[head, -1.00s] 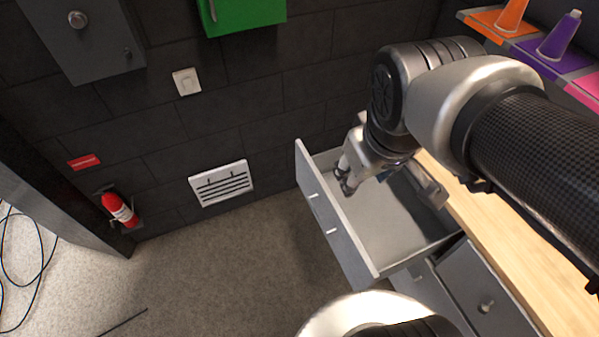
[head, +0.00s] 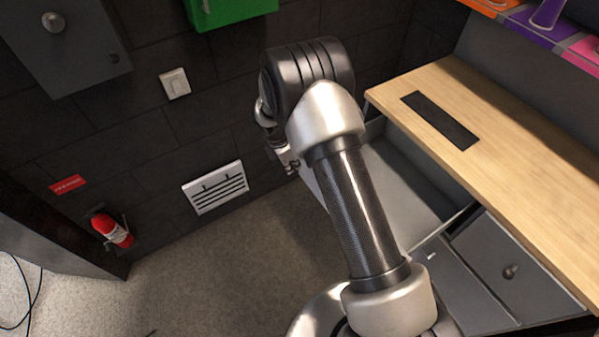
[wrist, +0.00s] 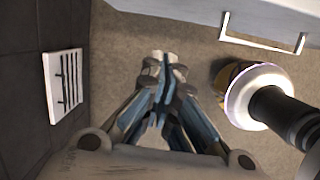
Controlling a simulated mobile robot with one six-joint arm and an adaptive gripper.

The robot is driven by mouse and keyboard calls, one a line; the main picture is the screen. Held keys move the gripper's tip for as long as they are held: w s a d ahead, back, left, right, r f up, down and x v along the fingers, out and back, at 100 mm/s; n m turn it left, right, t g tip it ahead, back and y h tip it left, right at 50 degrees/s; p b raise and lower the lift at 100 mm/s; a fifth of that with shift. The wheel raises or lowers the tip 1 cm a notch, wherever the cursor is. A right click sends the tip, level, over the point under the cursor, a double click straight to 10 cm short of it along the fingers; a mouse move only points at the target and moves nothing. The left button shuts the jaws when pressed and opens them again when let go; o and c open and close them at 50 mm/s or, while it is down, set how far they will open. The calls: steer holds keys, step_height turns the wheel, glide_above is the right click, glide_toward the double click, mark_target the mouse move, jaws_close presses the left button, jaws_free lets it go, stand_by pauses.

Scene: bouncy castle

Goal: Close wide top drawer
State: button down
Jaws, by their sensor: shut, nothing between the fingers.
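The wide top drawer (head: 400,185) stands pulled out from under the wooden worktop, its grey inside empty where I can see it. My arm hides most of its front in the head view. In the wrist view a pale front panel with a long bar handle (wrist: 262,43) runs along the upper right, apart from my fingers. My gripper (head: 291,167) is outside the drawer, on the left of its front, between drawer and wall. In the wrist view my gripper (wrist: 160,62) is shut and empty, pointing over the floor.
The wooden worktop (head: 500,150) lies above the drawer, with a dark inset strip. A grey cabinet door with a knob (head: 510,271) is at right. A wall vent (head: 216,187) is close to my gripper's left. Open floor (head: 220,270) lies in front.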

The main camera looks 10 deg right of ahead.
steer(key=w+d+f+n+b, duration=0.1)
steer(key=d+f+b, duration=0.3)
steer(key=f, duration=0.8)
steer(key=shift+w+d+f, duration=0.3)
steer(key=shift+w+d, duration=0.3)
steer(key=shift+d, duration=0.15)
